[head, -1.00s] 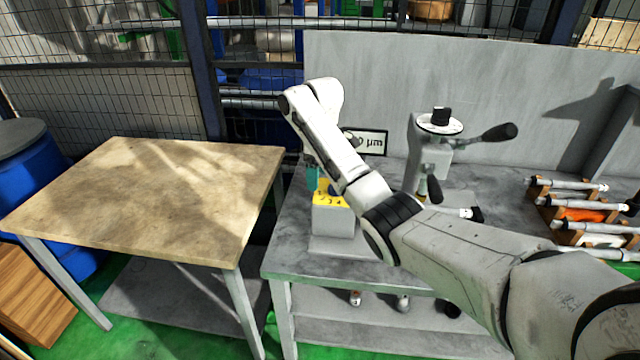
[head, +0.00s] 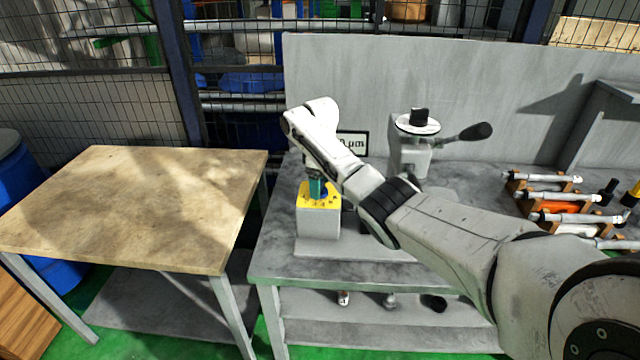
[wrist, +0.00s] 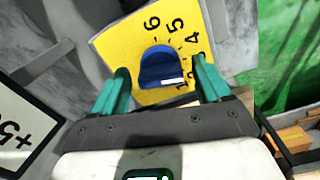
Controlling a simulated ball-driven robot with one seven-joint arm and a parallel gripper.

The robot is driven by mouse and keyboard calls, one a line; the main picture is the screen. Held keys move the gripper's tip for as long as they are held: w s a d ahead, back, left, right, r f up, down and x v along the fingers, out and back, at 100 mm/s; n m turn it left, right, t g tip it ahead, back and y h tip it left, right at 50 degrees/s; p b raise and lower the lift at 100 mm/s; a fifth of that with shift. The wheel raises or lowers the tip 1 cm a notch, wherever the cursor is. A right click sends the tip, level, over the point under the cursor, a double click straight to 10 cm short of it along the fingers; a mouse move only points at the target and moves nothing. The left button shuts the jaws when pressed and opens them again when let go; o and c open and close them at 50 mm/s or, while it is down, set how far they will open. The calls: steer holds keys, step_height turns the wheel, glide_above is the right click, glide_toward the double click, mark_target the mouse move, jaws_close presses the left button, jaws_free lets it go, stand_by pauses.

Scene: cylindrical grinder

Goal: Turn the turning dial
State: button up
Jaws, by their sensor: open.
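A blue dial (wrist: 160,68) with a white mark sits on a yellow plate (wrist: 110,48) printed with black numbers. The plate tops a small grey box (head: 318,225) on the workbench. My gripper (head: 317,188) points down over this plate, its teal fingers close above it. In the wrist view my open gripper (wrist: 160,75) has one finger to the left and one to the right of the dial, with gaps on both sides. I cannot tell whether the fingertips are down at dial height. In the head view the fingers partly hide the dial.
A grey device with a black knob on a white disc (head: 418,124) and a side handle (head: 476,132) stands behind my arm. A rack of cylindrical parts (head: 555,205) is at the right. A sign (head: 352,143) stands behind the box. The wooden-topped table (head: 130,205) at left is empty.

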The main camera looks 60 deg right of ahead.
steer(key=shift+f, duration=0.45)
steer(key=c, duration=1)
steer(key=shift+m, duration=0.3)
steer(key=shift+a+m+p, duration=0.1)
steer(key=shift+m+p, duration=0.55)
steer(key=shift+m, duration=0.45)
steer(key=shift+f+m+p, duration=0.1)
steer(key=shift+m+p, duration=0.25)
steer(key=shift+m, duration=1.25)
